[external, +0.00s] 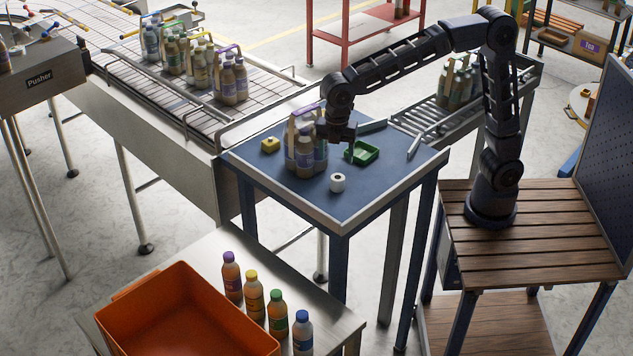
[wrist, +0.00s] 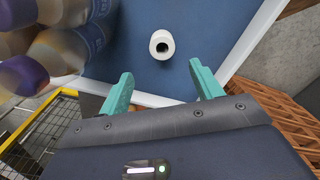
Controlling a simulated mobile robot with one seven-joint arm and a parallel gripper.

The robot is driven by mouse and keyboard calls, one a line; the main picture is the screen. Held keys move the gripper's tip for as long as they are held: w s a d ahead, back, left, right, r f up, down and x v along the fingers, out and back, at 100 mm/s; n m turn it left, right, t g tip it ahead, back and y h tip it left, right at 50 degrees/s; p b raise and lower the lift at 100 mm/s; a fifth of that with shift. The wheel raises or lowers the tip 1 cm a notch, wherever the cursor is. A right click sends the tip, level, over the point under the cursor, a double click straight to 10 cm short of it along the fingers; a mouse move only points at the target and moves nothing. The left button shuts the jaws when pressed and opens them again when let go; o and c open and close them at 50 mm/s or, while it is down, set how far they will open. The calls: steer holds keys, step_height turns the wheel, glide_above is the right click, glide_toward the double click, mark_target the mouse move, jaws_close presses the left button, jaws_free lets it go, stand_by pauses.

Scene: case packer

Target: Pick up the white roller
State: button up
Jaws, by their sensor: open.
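The white roller (external: 338,182) is a short white cylinder with a dark hole in its end. It stands on the blue table (external: 372,190) near the front edge. In the wrist view the white roller (wrist: 162,44) lies beyond the fingertips, roughly centred between them. My gripper (external: 339,148) is above the table, behind the roller in the external view and apart from it. In the wrist view my gripper (wrist: 163,82) has its two teal fingers spread wide with nothing between them.
A bottle pack (external: 305,152) with a purple handle stands close to my gripper, and its bottles (wrist: 60,50) fill the left of the wrist view. The table's front corner is clear.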

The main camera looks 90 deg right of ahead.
glide_above(338, 179)
steer(key=a, duration=0.1)
steer(key=f, duration=0.4)
steer(key=shift+w+a+f, duration=0.15)
steer(key=shift+w+f, duration=0.15)
steer(key=shift+f, duration=0.05)
steer(key=f, duration=0.3)
steer(key=shift+s+d+f, duration=0.2)
steer(key=shift+s+f, duration=0.1)
steer(key=shift+f, duration=0.85)
steer(key=c, duration=1.1)
